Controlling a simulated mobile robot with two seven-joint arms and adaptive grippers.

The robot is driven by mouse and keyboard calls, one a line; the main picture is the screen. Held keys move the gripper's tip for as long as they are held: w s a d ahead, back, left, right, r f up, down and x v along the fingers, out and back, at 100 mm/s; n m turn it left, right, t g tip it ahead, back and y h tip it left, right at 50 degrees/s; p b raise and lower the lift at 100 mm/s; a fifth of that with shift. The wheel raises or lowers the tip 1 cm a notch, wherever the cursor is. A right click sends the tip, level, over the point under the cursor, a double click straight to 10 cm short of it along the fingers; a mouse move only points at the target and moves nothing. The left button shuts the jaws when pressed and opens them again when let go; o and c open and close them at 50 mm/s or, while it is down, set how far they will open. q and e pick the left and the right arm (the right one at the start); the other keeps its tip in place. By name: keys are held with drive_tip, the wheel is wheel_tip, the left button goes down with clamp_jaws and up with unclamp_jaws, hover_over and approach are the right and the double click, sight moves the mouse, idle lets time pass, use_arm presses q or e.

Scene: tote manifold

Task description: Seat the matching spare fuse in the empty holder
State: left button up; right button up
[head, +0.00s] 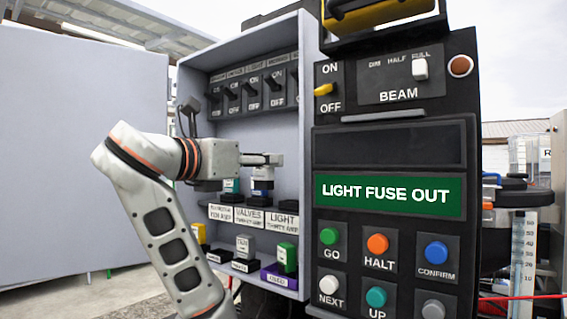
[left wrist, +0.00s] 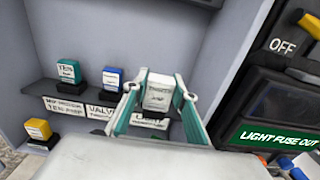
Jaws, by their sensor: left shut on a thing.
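My left gripper (head: 278,159) is inside the grey cabinet, above the upper shelf. In the left wrist view, my left gripper (left wrist: 159,98) is shut on a fuse (left wrist: 158,95) with a pale label; its writing is too small to read surely. The holder labelled LIGHT (head: 284,220) is at the shelf's right end, and it partly shows below the held fuse in the wrist view (left wrist: 149,122). I cannot tell whether they touch. A teal fuse (left wrist: 68,72) and a blue fuse (left wrist: 112,79) stand in the holders to the left. My right gripper is not in view.
On the lower row are a yellow fuse (head: 200,232), a grey one (head: 243,246) and a green one (head: 287,257). Switches (head: 250,90) line the cabinet's back above. The control panel (head: 390,150), reading LIGHT FUSE OUT, stands close on the right.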

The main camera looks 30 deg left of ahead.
use_arm(q)
drive_tip(key=shift+w+d+r, duration=0.1)
drive_tip(key=shift+w, duration=0.6)
drive_tip(key=w, duration=0.1)
drive_tip(key=b, duration=0.2)
hover_over(293, 206)
drive_tip(key=a, duration=0.1)
drive_tip(key=shift+w+a, duration=0.15)
drive_tip(key=shift+w, duration=0.9)
drive_tip(key=shift+w+f, duration=0.15)
drive_tip(key=shift+f, duration=0.05)
drive_tip(key=shift+f+b, duration=1.05)
drive_tip(key=shift+f, duration=0.75)
drive_tip(key=shift+f+b, duration=0.25)
drive_tip(key=shift+b, duration=0.15)
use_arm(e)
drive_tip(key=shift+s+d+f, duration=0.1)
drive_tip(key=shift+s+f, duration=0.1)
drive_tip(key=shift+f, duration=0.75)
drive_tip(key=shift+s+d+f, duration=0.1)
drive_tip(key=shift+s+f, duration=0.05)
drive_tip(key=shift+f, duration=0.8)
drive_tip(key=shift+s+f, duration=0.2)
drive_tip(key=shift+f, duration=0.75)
